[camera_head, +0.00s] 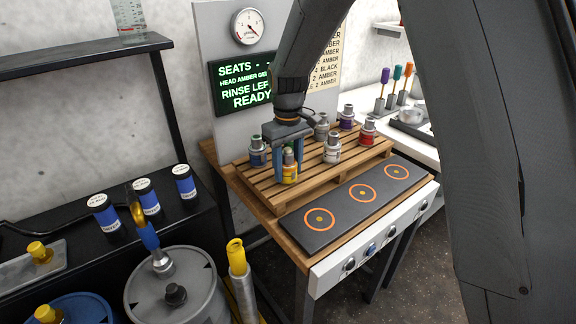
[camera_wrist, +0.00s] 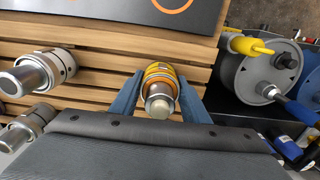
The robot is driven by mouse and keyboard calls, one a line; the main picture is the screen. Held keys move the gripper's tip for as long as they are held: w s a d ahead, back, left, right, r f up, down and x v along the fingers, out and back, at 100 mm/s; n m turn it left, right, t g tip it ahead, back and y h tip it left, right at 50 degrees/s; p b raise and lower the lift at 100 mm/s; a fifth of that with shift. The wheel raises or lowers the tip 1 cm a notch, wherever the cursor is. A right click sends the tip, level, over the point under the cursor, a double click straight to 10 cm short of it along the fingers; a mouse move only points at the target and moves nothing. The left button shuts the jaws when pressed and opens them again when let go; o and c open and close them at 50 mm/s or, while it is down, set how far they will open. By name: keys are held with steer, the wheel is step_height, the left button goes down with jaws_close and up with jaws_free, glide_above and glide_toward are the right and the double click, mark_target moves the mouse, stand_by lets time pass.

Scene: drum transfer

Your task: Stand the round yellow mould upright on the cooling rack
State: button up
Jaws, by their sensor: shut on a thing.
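The yellow thing here looks like a metal fitting with a yellow-orange banded body (camera_head: 289,174) and a grey neck, standing upright on a slatted wooden pallet (camera_head: 330,186). It also shows in the wrist view (camera_wrist: 160,76), its silver end towards the camera. My gripper (camera_head: 288,170) points down from above, its two blue fingers on either side of the fitting and shut on it. The fingers also show in the wrist view (camera_wrist: 159,88). Whether the fitting's base touches the slats is hard to tell. Nothing in view is plainly a mould or a cooling rack; the slatted pallet is the nearest likeness.
In front lies a dark plate (camera_head: 342,211) with three empty orange rings. A grey drum (camera_head: 174,284) stands lower left.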

steer(key=o, duration=1.3)
step_height(320, 180, up, 12)
steer(key=b, duration=0.3)
steer(key=s+d+f+m, duration=0.2)
steer(key=s+d+f, duration=0.2)
steer(key=s, duration=0.3)
steer(key=s+d+f+m, duration=0.2)
steer(key=s+d+f, duration=0.3)
steer(key=s+d, duration=0.2)
steer(key=s+d+f+m, duration=0.2)
steer(key=s+d+f, duration=0.2)
steer(key=s+d, duration=0.2)
steer(key=shift+s+f+m+t, duration=0.2)
steer(key=shift+s+m+t, duration=0.2)
steer(key=shift+s, duration=0.75)
